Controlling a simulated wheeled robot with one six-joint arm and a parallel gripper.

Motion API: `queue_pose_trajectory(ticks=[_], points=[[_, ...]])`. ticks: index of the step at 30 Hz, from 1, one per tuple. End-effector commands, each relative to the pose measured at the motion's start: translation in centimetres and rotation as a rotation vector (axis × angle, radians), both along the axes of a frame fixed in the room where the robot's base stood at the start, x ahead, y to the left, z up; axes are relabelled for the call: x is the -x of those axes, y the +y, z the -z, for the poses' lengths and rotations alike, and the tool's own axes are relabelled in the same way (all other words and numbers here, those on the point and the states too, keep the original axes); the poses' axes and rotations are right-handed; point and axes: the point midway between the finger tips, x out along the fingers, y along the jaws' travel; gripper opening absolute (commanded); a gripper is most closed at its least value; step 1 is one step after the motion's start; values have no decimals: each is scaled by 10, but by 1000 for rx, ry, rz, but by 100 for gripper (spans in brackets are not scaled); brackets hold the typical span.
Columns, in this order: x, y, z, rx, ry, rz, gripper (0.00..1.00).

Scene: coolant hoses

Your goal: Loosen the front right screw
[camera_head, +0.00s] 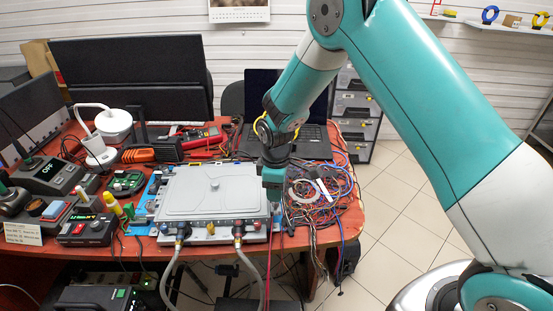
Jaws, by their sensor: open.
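A grey hose (172,270) hangs from the left fitting and another hose (250,272) from the right one. My gripper (273,198) points down at the case's right edge, toward its front right corner. Its fingertips are too small to make out, and I cannot tell whether they touch anything. The front right screw is not distinguishable; that corner is small and partly covered by my gripper.
Tangled coloured wires (318,192) lie right of the case. A laptop (300,140) and a red multimeter (205,136) stand behind it. Control boxes and a yellow-handled tool (113,204) crowd the left. Thin cables hang off the front edge. Tiled floor at right is open.

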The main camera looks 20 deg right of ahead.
Motion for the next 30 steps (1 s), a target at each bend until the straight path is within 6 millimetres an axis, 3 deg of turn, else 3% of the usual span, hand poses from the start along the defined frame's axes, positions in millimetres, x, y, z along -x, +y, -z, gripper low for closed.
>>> queue_pose_trajectory(ticks=[9, 15, 21, 30], points=[[-1, 0, -83, -1, -6, 0, 47], [0, -1, -116, -1, -3, 0, 47], [0, -1, -129, 0, -1, 0, 47], [0, -1, -130, 1, -1, 0, 47]])
